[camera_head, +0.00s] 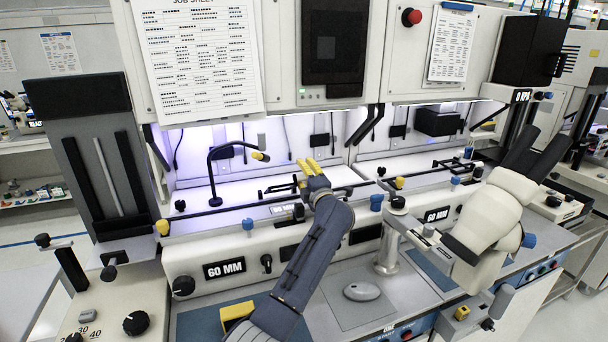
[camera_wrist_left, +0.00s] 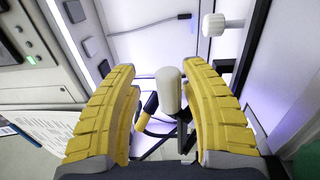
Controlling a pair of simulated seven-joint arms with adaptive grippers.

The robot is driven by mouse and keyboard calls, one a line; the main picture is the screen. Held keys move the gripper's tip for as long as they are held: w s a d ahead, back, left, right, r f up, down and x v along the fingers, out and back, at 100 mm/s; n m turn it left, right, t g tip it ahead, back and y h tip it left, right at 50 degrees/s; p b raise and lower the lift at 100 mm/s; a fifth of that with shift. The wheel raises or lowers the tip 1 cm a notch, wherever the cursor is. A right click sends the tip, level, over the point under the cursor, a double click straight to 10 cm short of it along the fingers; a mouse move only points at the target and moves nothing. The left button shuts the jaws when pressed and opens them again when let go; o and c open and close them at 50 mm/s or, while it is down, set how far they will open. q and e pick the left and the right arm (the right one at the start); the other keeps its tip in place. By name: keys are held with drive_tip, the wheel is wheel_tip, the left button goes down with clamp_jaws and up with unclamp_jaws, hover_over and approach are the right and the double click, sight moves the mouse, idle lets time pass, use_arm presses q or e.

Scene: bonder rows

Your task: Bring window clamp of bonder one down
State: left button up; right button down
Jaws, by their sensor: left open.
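Bonder one appears to be the near machine with the left 60 MM label (camera_head: 224,268). A light grey cylindrical handle (camera_head: 262,140) stands by a yellow-tipped black curved arm (camera_head: 212,165) over its lit work area; it may belong to the window clamp, but I cannot tell for sure. My left gripper (camera_head: 309,167), with yellow fingers, is right of this handle. In the left wrist view a grey handle (camera_wrist_left: 168,90) shows between the open fingers (camera_wrist_left: 155,100), apparently beyond them; contact is not visible. My right gripper is not in view.
A rail with knobs crosses the front of the work area. A microscope (camera_head: 490,210) stands at the right. A grey mouse (camera_head: 362,291) lies on the worktop pad. A job sheet (camera_head: 197,50) and a dark screen (camera_head: 333,42) are above. Another white knob (camera_wrist_left: 215,24) shows in the wrist view.

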use_arm(q)
drive_tip(key=shift+a+r, duration=0.1)
drive_tip(key=shift+r, duration=4.8)
